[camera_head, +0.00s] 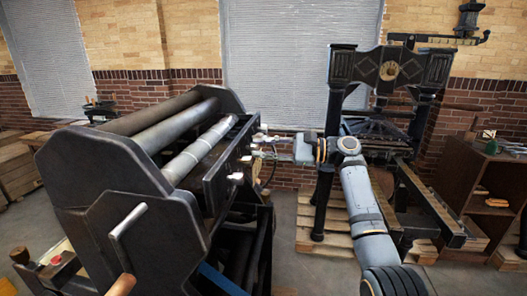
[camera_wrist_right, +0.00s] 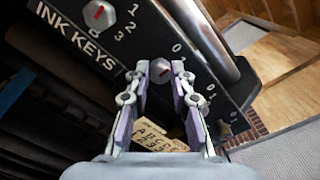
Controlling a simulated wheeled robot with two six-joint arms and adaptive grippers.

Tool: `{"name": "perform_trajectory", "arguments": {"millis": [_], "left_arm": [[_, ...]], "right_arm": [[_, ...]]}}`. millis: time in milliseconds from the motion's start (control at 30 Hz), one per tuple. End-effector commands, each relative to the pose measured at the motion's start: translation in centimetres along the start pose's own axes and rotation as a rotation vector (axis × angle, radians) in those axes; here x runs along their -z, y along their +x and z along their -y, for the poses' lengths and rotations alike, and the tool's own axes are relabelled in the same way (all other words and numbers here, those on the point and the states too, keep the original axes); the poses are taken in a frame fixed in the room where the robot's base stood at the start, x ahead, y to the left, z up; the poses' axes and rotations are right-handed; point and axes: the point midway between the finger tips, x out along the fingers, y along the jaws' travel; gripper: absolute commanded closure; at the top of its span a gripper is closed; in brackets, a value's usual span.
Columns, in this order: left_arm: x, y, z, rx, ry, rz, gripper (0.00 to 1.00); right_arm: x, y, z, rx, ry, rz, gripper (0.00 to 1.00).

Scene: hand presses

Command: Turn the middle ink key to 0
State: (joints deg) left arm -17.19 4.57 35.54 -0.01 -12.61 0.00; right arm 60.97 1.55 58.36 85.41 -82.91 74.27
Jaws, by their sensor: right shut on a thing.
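The middle ink key (camera_wrist_right: 160,70) is a pale knob with a red mark on the press's dark side panel. My right gripper (camera_head: 263,142) is shut on it, with one finger on each side. The fingers hide part of the key and some of its digits, and I cannot tell which digit the red mark points at. Another ink key (camera_wrist_right: 98,14) with a red pointer sits at the upper left of the wrist view, beside the digits 1, 2 and 3. The nearest key (camera_head: 237,177) also shows in the head view. My left gripper is out of view.
The roller press (camera_head: 85,175) fills the left of the head view. A second dark press (camera_head: 342,92) stands on a pallet at the back right, behind my right arm. A wooden shelf (camera_head: 477,190) stands at far right. Grey floor shows between the presses.

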Motion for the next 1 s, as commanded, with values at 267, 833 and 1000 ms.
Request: {"name": "perform_trajectory", "arguments": {"millis": [267,833,1000], "left_arm": [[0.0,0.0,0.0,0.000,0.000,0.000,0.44],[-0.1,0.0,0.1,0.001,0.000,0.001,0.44],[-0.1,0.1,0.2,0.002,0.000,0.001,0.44]], "right_arm": [[0.0,0.0,0.0,-0.001,-0.008,0.000,1.00],[0.0,0.0,0.0,0.000,-0.006,-0.001,0.54],[0.1,-1.6,0.0,0.001,-0.006,-0.004,0.54]]}}
